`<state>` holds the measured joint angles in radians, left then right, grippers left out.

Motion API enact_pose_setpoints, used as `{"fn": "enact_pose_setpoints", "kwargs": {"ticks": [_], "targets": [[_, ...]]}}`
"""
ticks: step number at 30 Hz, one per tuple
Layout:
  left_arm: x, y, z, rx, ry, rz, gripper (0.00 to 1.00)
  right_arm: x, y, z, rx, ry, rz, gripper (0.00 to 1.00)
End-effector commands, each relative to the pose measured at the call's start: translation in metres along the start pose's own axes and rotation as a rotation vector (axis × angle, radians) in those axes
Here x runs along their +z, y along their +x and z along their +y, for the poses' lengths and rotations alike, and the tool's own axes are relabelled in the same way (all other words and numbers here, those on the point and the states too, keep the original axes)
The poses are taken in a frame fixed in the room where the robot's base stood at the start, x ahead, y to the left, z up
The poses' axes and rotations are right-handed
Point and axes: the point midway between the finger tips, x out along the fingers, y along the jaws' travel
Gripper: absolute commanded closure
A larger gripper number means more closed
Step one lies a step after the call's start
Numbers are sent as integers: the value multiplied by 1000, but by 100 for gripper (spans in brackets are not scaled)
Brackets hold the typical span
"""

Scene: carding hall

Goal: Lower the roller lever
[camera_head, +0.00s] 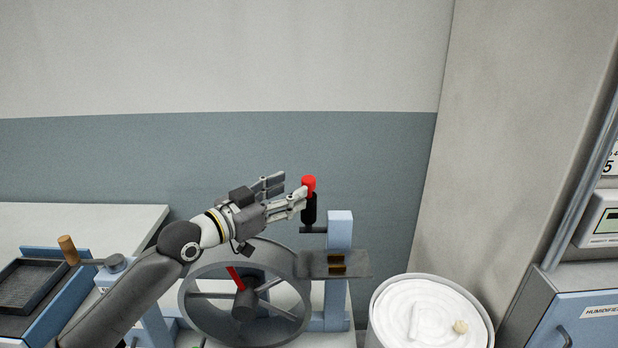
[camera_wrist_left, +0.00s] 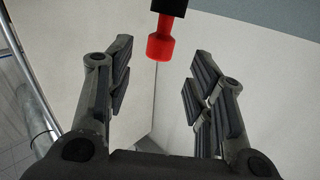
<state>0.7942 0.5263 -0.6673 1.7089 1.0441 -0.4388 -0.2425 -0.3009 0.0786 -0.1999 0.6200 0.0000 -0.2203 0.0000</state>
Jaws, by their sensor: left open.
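The roller lever has a red knob (camera_head: 308,183) on a black shaft (camera_head: 309,209) and stands upright beside a light blue post (camera_head: 340,235). My left gripper (camera_head: 291,188) is at the height of the knob, just left of it, with its fingers pointing right. In the left wrist view, the red knob (camera_wrist_left: 160,42) lies between the fingertips of the open left gripper (camera_wrist_left: 162,54). Clear gaps show on both sides. The near finger seems to overlap the knob's edge in the head view. My right gripper is not in view.
A grey spoked wheel (camera_head: 187,300) stands below my left forearm. A grey plate (camera_head: 355,264) crosses the post. A round can of white fibre (camera_head: 377,310) stands to the right, before a wall column (camera_head: 510,120). A humidifier cabinet (camera_head: 575,330) is at far right.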

Motion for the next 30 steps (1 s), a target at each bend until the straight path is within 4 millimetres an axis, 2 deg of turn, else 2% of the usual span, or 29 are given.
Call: {"fn": "enact_pose_setpoints", "kwargs": {"ticks": [1,6,12,18,26,30], "targets": [[-4,11,0,1,-2,1,51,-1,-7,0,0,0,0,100],[-3,39,0,1,-2,0,51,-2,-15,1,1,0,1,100],[-1,61,0,1,-1,0,51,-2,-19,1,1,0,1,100],[0,69,1,0,0,0,51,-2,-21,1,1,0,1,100],[0,70,1,0,1,0,51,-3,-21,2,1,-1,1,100],[0,70,0,0,1,-1,68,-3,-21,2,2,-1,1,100]]}}
